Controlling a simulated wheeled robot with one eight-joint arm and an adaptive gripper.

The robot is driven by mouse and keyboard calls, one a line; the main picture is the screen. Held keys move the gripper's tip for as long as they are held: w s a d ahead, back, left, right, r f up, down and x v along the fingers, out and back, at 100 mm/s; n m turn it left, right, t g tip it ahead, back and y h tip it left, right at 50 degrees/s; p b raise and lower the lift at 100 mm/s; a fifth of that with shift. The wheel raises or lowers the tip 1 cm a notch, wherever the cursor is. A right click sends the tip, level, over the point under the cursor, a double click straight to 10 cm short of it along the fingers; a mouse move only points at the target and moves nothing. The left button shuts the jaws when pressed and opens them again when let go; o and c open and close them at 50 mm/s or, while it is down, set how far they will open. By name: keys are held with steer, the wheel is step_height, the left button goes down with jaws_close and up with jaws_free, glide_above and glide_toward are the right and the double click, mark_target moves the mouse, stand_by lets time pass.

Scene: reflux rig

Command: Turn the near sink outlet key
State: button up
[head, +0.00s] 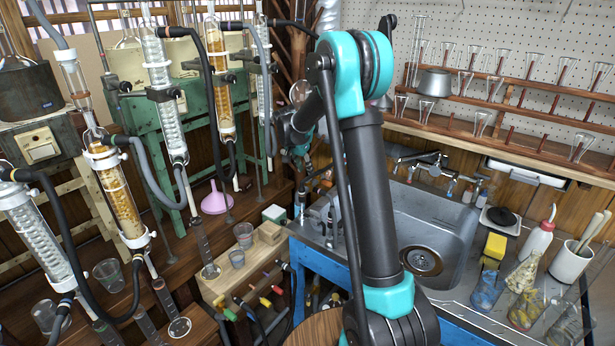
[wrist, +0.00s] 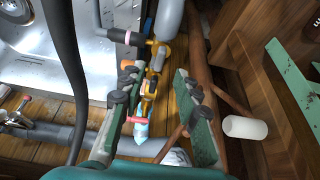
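In the wrist view my gripper (wrist: 156,72) is open, with a green, dark-padded finger on each side of a brass outlet fitting (wrist: 152,52). A small brass key-like part (wrist: 148,88) shows between the fingers, apart from both as far as I can tell. A red-handled part (wrist: 124,118) lies by the lower left finger, and a pale blue tip (wrist: 141,130) hangs below the brass. In the head view my arm hides most of the near outlet area, and my fingertips cannot be made out there.
The steel sink (head: 435,225) lies right of my arm; its edge also shows in the wrist view (wrist: 60,95). A grey hose or pipe (wrist: 168,20) and a wooden frame are close to the fingers. Glass condensers (head: 120,195) stand at left.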

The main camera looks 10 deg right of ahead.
mark_target(308, 178)
steer(key=shift+x, duration=2.4)
jaws_close()
